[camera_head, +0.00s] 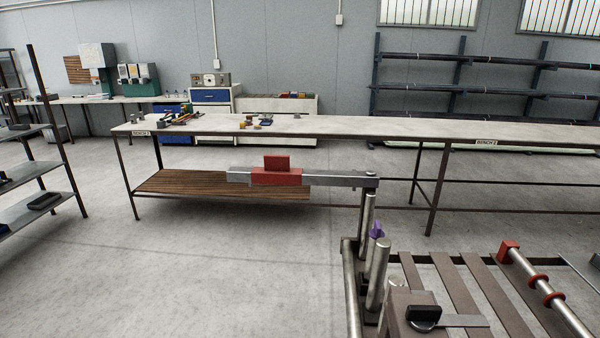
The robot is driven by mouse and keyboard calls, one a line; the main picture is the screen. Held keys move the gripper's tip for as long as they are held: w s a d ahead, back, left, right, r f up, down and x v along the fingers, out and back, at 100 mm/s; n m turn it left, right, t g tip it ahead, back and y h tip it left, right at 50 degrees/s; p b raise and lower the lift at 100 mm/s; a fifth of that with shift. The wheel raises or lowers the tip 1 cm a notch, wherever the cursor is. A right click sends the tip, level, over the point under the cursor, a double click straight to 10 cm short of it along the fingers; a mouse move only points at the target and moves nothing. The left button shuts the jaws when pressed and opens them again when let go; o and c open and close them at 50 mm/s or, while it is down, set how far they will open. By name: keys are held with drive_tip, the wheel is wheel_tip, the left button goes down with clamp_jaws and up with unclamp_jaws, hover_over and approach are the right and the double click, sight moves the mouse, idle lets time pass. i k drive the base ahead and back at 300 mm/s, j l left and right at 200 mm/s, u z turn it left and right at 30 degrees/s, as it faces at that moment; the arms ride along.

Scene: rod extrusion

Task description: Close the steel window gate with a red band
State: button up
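The steel gate is a long grey bar (340,179) held out level at the middle of the view. A red band (276,177) wraps it near its left end, with a red block standing above the band. The bar's right end meets the top of an upright steel post (367,215), and its left end points out over the floor, in front of the bench. From this view the gate stands swung away from the slatted frame (460,282) at lower right. My gripper is not in view.
A steel rod with red rings (540,284) lies along the frame's right side. A black knob (424,316) sits at the frame's near end, and a purple piece (376,230) is by the posts. A long bench (350,127) stands behind.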

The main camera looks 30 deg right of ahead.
sight(276, 170)
drive_tip(key=i+j+u, duration=0.2)
drive_tip(key=u, duration=0.15)
drive_tip(key=i+j+u, duration=0.15)
drive_tip(key=i+u, duration=0.35)
drive_tip(key=i, duration=0.65)
